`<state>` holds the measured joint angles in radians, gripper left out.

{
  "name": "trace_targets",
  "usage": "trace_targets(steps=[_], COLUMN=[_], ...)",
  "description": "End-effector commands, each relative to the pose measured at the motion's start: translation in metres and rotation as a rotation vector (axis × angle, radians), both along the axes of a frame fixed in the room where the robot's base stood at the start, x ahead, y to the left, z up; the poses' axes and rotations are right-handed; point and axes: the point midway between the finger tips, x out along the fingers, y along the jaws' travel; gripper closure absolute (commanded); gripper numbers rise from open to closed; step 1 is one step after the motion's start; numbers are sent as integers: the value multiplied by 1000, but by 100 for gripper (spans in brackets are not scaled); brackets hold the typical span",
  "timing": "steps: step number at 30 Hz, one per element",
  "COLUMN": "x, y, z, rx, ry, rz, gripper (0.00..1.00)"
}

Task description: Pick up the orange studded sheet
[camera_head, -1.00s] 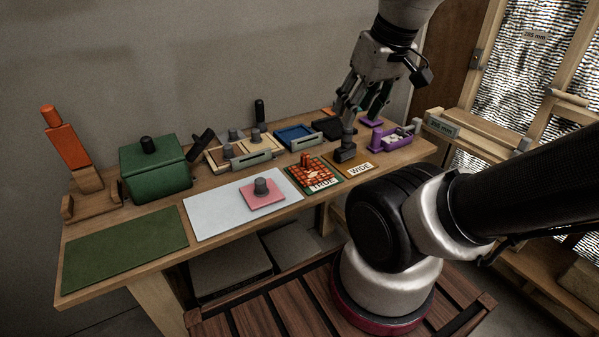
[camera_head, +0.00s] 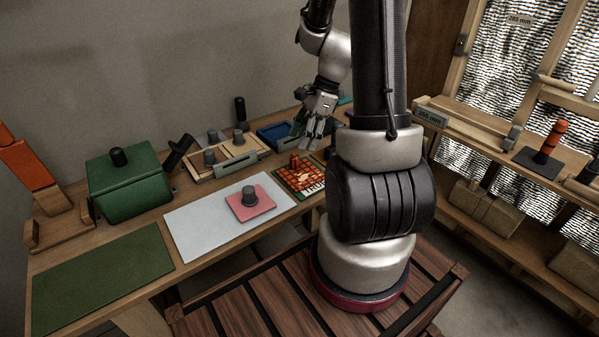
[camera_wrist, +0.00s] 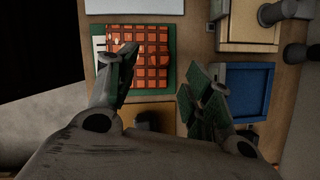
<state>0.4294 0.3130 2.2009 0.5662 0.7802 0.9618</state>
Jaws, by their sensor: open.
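In the wrist view the sheet (camera_wrist: 152,62), a grid of orange squares, lies ahead of my gripper, left of centre. The left finger overlaps part of it. My gripper (camera_head: 314,130) is above the bench just right of and behind the sheet, fingers apart and empty. In the wrist view the fingers of my gripper (camera_wrist: 160,80) are spread, not closed on the sheet.
A pale board with a pink plate (camera_head: 262,207) and grey knob lies left of the sheet. A green box (camera_head: 130,185) stands further left. A blue tray (camera_wrist: 247,85) lies right of my gripper. A tan plate (camera_wrist: 165,108) with a dark block is below the gripper. My arm hides the bench's right end.

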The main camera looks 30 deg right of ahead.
Motion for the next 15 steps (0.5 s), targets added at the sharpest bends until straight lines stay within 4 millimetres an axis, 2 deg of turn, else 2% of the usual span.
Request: trace_targets(steps=[15], x=[8], y=[25], z=[-64], rx=[2], ry=[4], rz=[-1], gripper=[49])
